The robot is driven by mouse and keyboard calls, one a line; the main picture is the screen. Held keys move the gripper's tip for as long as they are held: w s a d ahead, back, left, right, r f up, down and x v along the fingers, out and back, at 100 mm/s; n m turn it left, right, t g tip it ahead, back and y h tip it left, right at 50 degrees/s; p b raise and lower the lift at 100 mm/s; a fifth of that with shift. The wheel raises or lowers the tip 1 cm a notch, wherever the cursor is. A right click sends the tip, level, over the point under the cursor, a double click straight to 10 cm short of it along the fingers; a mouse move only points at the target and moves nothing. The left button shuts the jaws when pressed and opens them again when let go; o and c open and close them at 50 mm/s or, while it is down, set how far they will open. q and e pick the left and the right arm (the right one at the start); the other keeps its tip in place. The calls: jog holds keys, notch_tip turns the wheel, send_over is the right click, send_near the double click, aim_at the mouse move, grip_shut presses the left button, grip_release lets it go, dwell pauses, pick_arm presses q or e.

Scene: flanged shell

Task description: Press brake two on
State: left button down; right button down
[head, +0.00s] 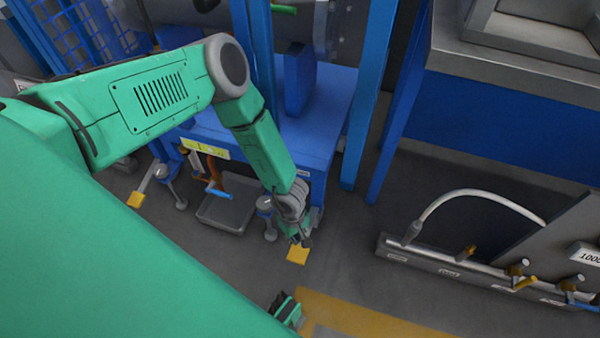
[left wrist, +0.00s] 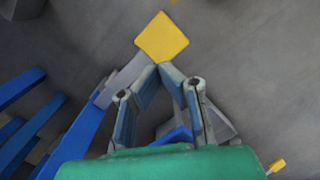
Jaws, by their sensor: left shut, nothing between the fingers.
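A yellow pedal pad (head: 297,254) sits low at the front right foot of the blue machine frame. In the left wrist view, the yellow pad (left wrist: 162,37) is on the end of a grey lever (left wrist: 122,82). My left gripper (head: 306,243) is shut and empty, pointing down right by this pad. In the left wrist view, the left gripper's fingertips (left wrist: 159,65) meet at the pad's near corner; I cannot tell whether they touch it. A second yellow pedal pad (head: 135,199) lies further left. No readable label shows which pad is brake two.
The blue frame (head: 320,125) stands behind my left arm, with a grey tray (head: 226,208) under it.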

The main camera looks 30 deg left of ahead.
aim_at(297, 251)
pick_arm(q)
jog(key=shift+a, duration=0.1)
jog(key=shift+s+f+b, duration=0.1)
jog(key=shift+f+b, duration=0.25)
jog(key=shift+f, duration=0.2)
jog(key=shift+d+f+b, duration=0.2)
jog(key=shift+f+b, duration=0.7)
jog(key=shift+f, duration=0.6)
jog(key=shift+d+f+b, duration=0.15)
jog(key=shift+f+b, duration=0.7)
jog(key=shift+f, duration=0.65)
jog(key=shift+f, duration=1.75)
jog(key=a, duration=0.2)
jog(key=w+a+r, duration=0.1)
jog(key=shift+r, duration=0.15)
